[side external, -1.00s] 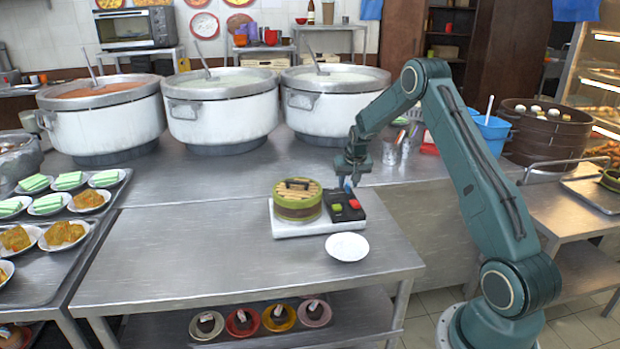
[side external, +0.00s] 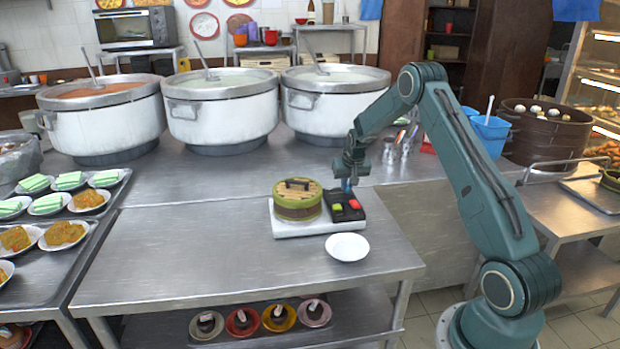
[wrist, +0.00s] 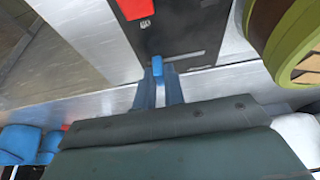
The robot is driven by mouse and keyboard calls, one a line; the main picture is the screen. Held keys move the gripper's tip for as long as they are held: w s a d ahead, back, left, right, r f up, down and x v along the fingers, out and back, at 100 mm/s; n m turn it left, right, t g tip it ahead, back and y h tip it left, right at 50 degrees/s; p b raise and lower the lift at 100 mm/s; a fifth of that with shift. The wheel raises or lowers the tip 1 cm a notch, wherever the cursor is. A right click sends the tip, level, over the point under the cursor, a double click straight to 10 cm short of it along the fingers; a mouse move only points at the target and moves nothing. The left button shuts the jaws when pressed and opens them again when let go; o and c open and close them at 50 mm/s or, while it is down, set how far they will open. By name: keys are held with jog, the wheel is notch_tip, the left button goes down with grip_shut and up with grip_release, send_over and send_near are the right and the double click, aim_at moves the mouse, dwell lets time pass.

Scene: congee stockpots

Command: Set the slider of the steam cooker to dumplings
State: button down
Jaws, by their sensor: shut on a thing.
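The steam cooker (side external: 285,231) stands on the steel table, with a round green-rimmed bamboo steamer (side external: 297,207) on its pale base. Its black control panel (side external: 338,198) carries a green and a red button; the panel also shows in the wrist view (wrist: 178,28). The blue slider knob (wrist: 156,64) sits at the panel's end nearest my gripper. My gripper (wrist: 163,80) is shut on this knob, its blue fingers reaching to it. In the side view my gripper (side external: 347,184) is over the back of the panel. The markings beside the slider are too small to read.
A white dish (side external: 347,247) lies in front of the cooker. Metal cups with utensils (side external: 396,148) stand behind my gripper. Large stockpots (side external: 220,110) line the back. The table's left part is clear.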

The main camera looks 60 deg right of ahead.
aim_at(330, 192)
jog(key=shift+w+a, duration=1.9)
jog(key=c, duration=1.6)
grip_release()
jog(key=shift+o, duration=0.6)
jog(key=shift+r, duration=0.1)
jog(key=shift+s+r, duration=0.15)
jog(key=shift+r, duration=0.25)
jog(key=v, duration=1.3)
